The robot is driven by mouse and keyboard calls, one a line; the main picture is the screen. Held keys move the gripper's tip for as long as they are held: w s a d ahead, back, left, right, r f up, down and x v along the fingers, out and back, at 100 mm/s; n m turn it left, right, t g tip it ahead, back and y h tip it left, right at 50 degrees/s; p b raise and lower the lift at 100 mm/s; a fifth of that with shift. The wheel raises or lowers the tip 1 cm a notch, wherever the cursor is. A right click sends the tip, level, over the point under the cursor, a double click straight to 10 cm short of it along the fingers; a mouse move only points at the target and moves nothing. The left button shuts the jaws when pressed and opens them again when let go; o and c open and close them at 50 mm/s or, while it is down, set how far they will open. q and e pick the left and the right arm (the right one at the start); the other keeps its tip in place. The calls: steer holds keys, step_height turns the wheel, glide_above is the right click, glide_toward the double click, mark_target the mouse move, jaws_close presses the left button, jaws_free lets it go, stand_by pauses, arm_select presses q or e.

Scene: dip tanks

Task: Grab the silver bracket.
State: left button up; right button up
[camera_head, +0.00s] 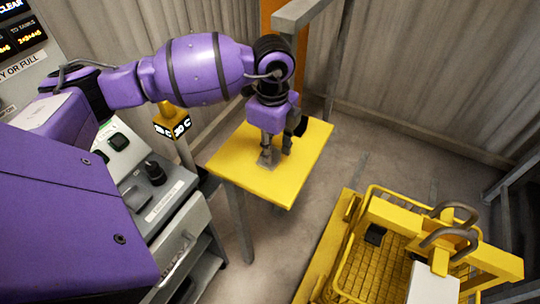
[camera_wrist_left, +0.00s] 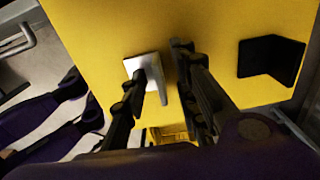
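The silver bracket (camera_head: 265,160) lies on the yellow table top, right at my left gripper's fingertips. It also shows in the left wrist view (camera_wrist_left: 132,66) as a pale plate with an upright part, partly hidden by one finger. My left gripper (camera_head: 277,149) points down at the table with its two fingers apart. In the left wrist view, the left gripper (camera_wrist_left: 168,72) has one finger over the bracket and the other to the right of it, with a gap between.
The yellow table (camera_head: 235,160) is otherwise mostly bare. A black angled bracket (camera_wrist_left: 268,58) lies on it, right of the fingers. A yellow frame with a mesh basket (camera_head: 385,265) and grey hooks stands front right. A control console (camera_head: 165,205) stands at left.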

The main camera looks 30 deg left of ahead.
arm_select(q)
jaws_close()
steer(key=shift+r, duration=0.1)
